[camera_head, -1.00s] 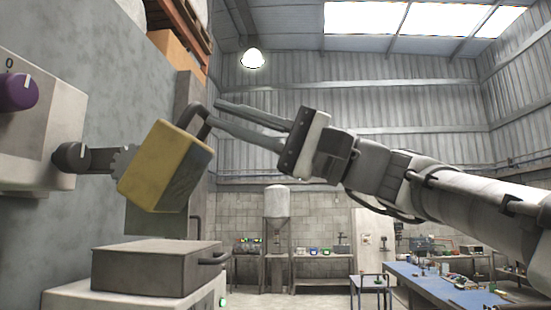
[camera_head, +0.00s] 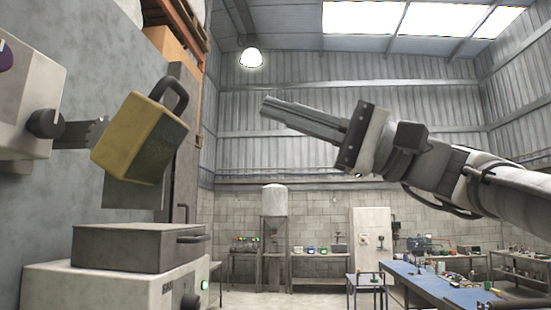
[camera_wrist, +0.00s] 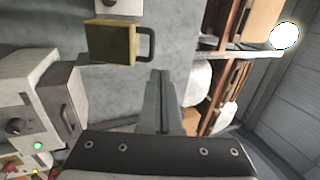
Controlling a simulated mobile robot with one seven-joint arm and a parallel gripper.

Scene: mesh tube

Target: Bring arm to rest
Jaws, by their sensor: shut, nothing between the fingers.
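My gripper (camera_head: 265,106) is raised in the middle of the head view, pointing left. Its two long fingers lie together, shut and empty, with clear air around the tips. In the wrist view my gripper (camera_wrist: 160,75) also shows its fingers together. The yellow box with a dark handle (camera_head: 135,135) is tilted at the end of a toothed bar on the left, apart from my fingers. The yellow box also shows in the wrist view (camera_wrist: 108,42), up and left of the fingertips.
A grey lidded box (camera_head: 135,248) sits on a white machine (camera_head: 110,288) at lower left. A white wall unit with a knob (camera_head: 25,110) is at the left edge. Shelving (camera_wrist: 228,85) stands right of my fingers in the wrist view. A blue workbench (camera_head: 420,283) is at lower right.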

